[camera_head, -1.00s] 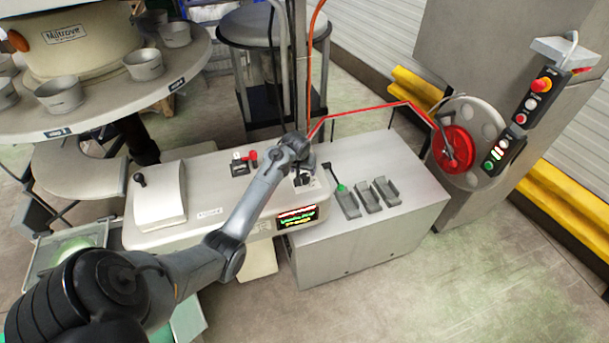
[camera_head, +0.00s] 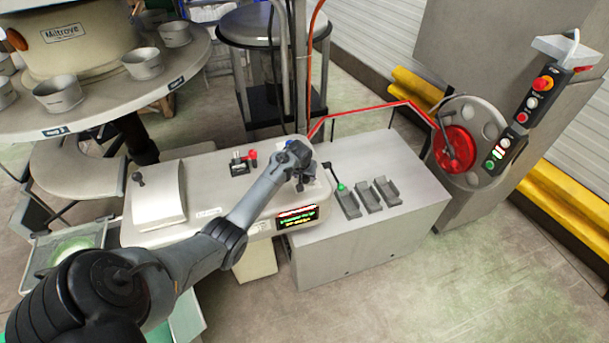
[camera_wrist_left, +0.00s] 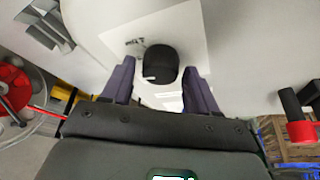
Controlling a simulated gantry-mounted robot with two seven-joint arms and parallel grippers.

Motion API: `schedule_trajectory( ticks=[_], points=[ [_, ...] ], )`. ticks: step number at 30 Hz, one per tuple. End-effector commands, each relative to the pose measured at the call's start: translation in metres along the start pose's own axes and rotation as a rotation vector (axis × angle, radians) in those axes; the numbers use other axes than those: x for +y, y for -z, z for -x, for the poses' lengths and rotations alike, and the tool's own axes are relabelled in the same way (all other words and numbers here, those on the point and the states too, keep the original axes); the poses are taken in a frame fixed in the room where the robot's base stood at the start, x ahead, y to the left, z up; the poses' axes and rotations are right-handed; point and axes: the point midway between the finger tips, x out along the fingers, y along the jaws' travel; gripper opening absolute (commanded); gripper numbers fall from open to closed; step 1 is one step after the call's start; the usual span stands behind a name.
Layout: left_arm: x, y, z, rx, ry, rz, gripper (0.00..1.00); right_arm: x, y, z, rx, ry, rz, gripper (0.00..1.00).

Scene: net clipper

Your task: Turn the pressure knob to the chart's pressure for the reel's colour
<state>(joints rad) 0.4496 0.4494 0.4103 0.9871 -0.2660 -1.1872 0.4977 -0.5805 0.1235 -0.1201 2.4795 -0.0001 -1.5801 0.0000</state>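The pressure knob (camera_wrist_left: 160,65) is a round black knob with a white pointer mark, on a white plate (camera_wrist_left: 195,30) in the left wrist view. My left gripper (camera_wrist_left: 160,75) has its two fingers on either side of the knob, with gaps showing, so it looks open. In the head view my left gripper (camera_head: 302,181) is over the right end of the white machine and hides the knob. The reel (camera_head: 455,149) is red, on a grey disc at the right. No chart is readable. My right gripper is not in view.
A small display (camera_head: 297,217) with coloured text is on the machine's front. A red-and-black valve (camera_head: 243,161) stands left of my gripper. Grey holders (camera_head: 368,196), one with a green-tipped tool, sit to the right. A red line runs from the reel to the machine.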

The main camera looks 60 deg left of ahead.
Motion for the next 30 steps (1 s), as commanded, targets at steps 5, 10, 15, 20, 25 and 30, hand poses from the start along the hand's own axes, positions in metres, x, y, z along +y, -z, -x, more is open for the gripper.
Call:
schedule_trajectory(
  ticks=[5,10,15,20,25,30],
  points=[
    [0.000,0.000,0.000,0.000,0.000,0.000,0.31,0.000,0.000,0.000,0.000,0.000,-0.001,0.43],
    [0.000,0.000,0.000,-0.001,0.000,-0.001,0.12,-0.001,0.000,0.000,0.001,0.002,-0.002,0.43],
    [0.000,0.000,0.001,-0.001,-0.006,-0.013,0.12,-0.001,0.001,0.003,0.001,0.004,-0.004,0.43],
    [-0.001,0.001,0.002,-0.002,-0.024,-0.059,0.12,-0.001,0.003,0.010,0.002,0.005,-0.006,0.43],
    [-0.001,0.001,0.003,-0.002,-0.065,-0.154,0.12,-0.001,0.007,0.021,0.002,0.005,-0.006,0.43],
    [-0.003,0.001,0.003,-0.003,-0.120,-0.287,0.12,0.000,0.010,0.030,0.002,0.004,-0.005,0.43]
  ],
)
